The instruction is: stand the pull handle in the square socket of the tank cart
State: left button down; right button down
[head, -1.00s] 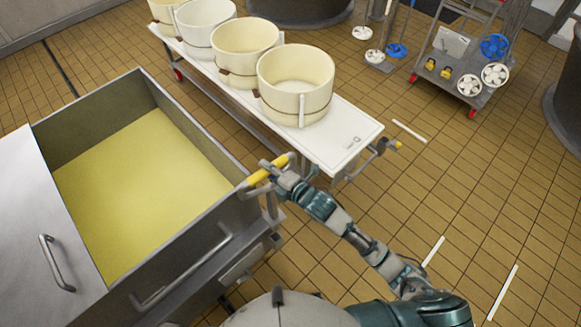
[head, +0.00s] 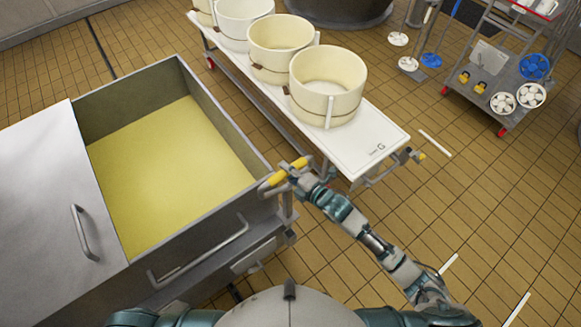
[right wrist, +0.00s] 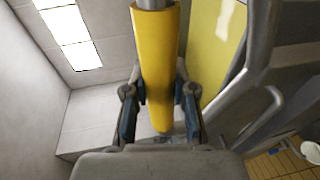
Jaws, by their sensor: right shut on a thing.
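The pull handle (head: 277,179) has a yellow grip and shows beside the near right corner of the steel tank cart (head: 212,213) in the head view. My right gripper (head: 291,171) is shut around the yellow grip, with yellow showing on both sides of it. In the right wrist view the handle (right wrist: 156,55) runs between the two fingers, with a grey metal part at the picture's top. I cannot make out the square socket, nor whether the handle touches the cart. My left gripper is out of view.
The tank holds yellow liquid (head: 165,175). A white cart (head: 372,142) with several cream tubs (head: 327,80) stands behind and right of my right gripper. A grey trolley (head: 500,80) stands at upper right. Tiled floor is open at the right.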

aim_at(290, 184)
jog(key=shift+a+f+b, duration=0.2)
jog(key=shift+f+b, duration=0.25)
jog(key=shift+f, duration=0.15)
jog(key=shift+d+f+b, duration=0.2)
jog(key=shift+f+b, duration=0.15)
jog(key=shift+d+f+b, duration=0.55)
jog(key=shift+f, duration=0.05)
jog(key=shift+d+f+b, duration=0.25)
jog(key=shift+f+b, duration=0.5)
jog(key=shift+a+f+b, duration=0.3)
jog(key=shift+a, duration=0.45)
jog(key=shift+d, duration=0.65)
jog(key=shift+a, duration=0.4)
jog(key=shift+a+f, duration=0.3)
jog(key=shift+f, duration=0.05)
jog(key=shift+d, duration=0.4)
